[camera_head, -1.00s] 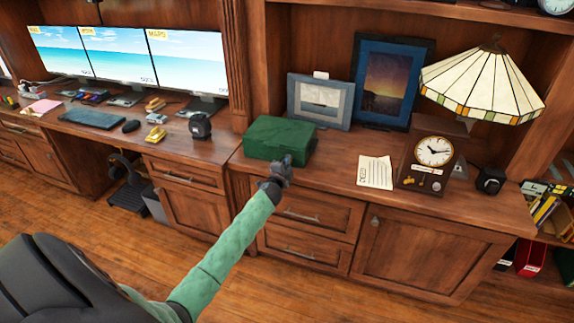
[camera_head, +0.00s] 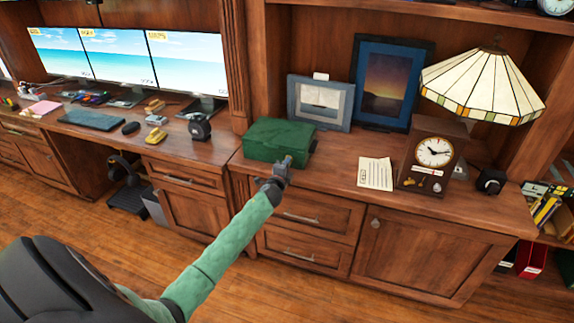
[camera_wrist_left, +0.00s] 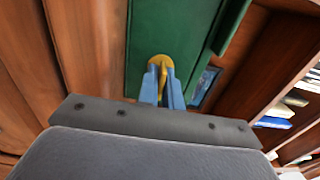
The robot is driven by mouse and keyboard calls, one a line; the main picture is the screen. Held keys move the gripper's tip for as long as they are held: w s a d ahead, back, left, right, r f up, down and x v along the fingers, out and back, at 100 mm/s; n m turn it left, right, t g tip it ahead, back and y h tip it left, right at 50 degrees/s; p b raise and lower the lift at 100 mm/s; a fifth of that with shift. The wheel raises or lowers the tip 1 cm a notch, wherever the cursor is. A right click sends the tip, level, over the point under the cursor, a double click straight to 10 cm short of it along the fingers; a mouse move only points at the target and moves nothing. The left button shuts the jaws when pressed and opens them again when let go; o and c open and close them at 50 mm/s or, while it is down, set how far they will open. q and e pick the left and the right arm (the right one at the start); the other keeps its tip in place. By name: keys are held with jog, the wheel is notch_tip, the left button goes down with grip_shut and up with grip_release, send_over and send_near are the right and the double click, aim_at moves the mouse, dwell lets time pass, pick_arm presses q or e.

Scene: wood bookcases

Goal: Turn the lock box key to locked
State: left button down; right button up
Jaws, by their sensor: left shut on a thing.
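The green lock box (camera_head: 277,137) sits closed on the wooden cabinet top in the head view. Its green face also fills the upper middle of the left wrist view (camera_wrist_left: 170,28). My left gripper (camera_head: 287,162) is at the front right of the box. In the left wrist view its blue fingers (camera_wrist_left: 162,88) are shut on the yellow key (camera_wrist_left: 161,63), which stands at the box's face. The fingers hide part of the key, and I cannot tell its exact turn angle. My right gripper is in neither view.
A paper sheet (camera_head: 375,173), a wooden clock (camera_head: 432,155) and a lamp (camera_head: 482,86) stand to the right. Framed pictures (camera_head: 321,102) are behind the box. Drawers (camera_head: 310,215) lie below the counter edge, near my left arm.

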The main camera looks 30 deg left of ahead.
pick_arm(q)
jog(key=c, duration=1.6)
grip_release()
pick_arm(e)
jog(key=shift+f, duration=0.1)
